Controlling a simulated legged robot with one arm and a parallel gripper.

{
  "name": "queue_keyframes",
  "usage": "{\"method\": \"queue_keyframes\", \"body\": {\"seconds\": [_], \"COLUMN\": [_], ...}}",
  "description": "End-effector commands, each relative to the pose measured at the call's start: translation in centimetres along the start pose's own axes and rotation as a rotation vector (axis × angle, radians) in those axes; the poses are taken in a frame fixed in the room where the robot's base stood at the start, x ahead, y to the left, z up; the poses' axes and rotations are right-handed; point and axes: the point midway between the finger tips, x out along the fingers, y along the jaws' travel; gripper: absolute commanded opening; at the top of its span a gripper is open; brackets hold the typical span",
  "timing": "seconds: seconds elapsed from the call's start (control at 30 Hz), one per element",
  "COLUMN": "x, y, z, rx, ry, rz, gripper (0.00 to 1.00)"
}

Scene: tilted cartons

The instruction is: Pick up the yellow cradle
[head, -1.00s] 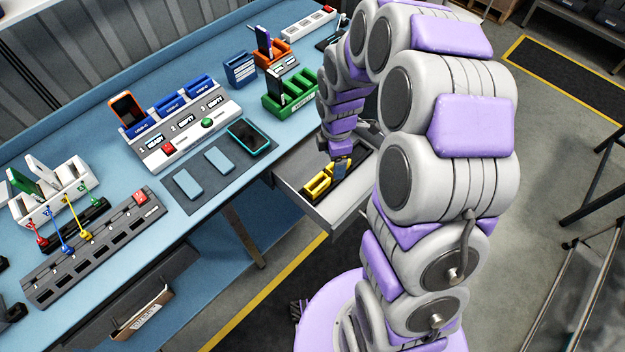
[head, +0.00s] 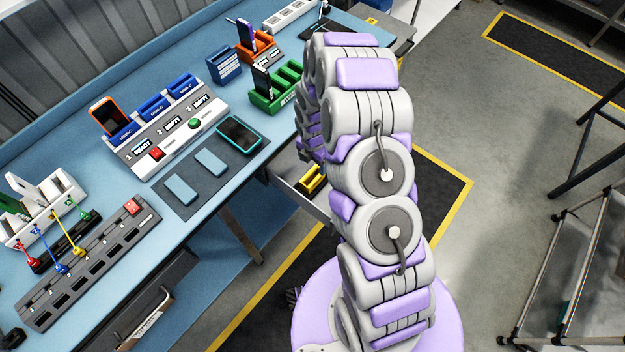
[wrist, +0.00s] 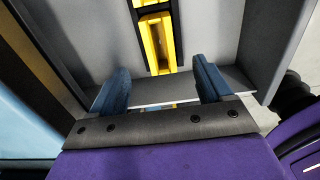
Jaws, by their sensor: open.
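The yellow cradle (head: 311,180) lies in the open drawer (head: 288,178) under the workbench, partly hidden by my arm in the head view. In the wrist view the yellow cradle (wrist: 158,42) sits in a dark holder in the drawer, ahead of my gripper (wrist: 160,84). My gripper's two blue fingers are spread apart, with nothing between them. The cradle is beyond the fingertips and roughly centred between them. In the head view my gripper is hidden behind my arm.
The blue workbench (head: 262,150) holds a charging station (head: 172,130), a green cradle (head: 275,95), a teal-edged phone (head: 239,134) and a grey strip with slots (head: 90,262). The drawer's grey walls (wrist: 262,45) flank the cradle. Open floor lies to the right.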

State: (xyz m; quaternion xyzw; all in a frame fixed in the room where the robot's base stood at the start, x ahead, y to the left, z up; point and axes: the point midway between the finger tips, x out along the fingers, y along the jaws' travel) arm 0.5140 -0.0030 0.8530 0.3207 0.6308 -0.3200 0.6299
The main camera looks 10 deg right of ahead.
Motion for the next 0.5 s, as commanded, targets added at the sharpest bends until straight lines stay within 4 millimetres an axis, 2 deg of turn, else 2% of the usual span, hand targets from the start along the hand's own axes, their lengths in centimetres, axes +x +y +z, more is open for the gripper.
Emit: {"method": "queue_keyframes", "body": {"seconds": [0.03,0.2,0.5], "x": [1.1,3.7,5.2], "y": [-0.1,-0.2,-0.1], "z": [0.0,0.1,0.2], "rx": [0.000,0.003,0.002], "ry": [0.001,0.003,0.002], "rz": [-0.002,-0.003,0.002], "gripper": [0.79,0.79,0.79]}}
